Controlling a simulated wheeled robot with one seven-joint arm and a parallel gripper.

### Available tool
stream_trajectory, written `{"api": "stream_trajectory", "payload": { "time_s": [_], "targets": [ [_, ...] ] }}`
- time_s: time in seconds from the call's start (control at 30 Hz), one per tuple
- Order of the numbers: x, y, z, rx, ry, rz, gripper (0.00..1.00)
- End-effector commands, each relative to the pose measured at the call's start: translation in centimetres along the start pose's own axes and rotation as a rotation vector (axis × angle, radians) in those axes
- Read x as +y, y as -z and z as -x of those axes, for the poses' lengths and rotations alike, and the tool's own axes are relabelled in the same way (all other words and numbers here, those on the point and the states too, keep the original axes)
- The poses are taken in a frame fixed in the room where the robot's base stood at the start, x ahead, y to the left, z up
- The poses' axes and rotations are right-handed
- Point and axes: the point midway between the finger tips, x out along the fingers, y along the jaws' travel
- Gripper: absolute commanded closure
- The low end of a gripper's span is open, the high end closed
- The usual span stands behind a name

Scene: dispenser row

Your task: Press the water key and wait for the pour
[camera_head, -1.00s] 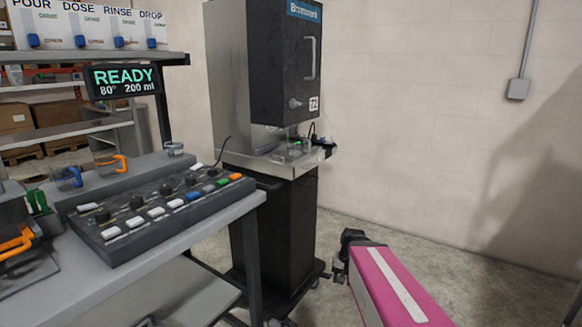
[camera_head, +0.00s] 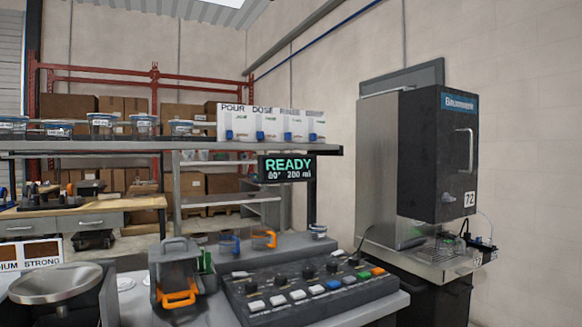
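The dark control panel (camera_head: 240,300) lies on the bench at the lower middle, with black knobs behind a front row of keys. I cannot read any label for water. A hanging display (camera_head: 287,168) above it reads READY, 80° and 200 ml. My gripper is not in view.
A white dispenser row (camera_head: 270,122) marked POUR, DOSE, RINSE and DROP stands on the shelf. A machine with an orange handle (camera_head: 179,298) stands left of the panel, near a metal bowl (camera_head: 54,284). A tall black machine (camera_head: 438,150) stands at right.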

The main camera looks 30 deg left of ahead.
Motion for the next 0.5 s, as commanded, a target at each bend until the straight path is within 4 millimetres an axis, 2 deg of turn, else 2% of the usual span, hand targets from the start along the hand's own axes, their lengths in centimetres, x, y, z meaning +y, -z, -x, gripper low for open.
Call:
{"api": "stream_trajectory", "payload": {
  "time_s": [0.23,0.27,0.3,0.37,0.4,0.5],
  "targets": [
    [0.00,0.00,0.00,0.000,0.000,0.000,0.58],
    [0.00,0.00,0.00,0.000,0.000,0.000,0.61],
    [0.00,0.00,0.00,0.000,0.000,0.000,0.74],
    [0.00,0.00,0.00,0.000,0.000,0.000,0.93],
    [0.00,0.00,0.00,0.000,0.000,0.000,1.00],
    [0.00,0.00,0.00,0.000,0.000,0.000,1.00]
  ]
}}
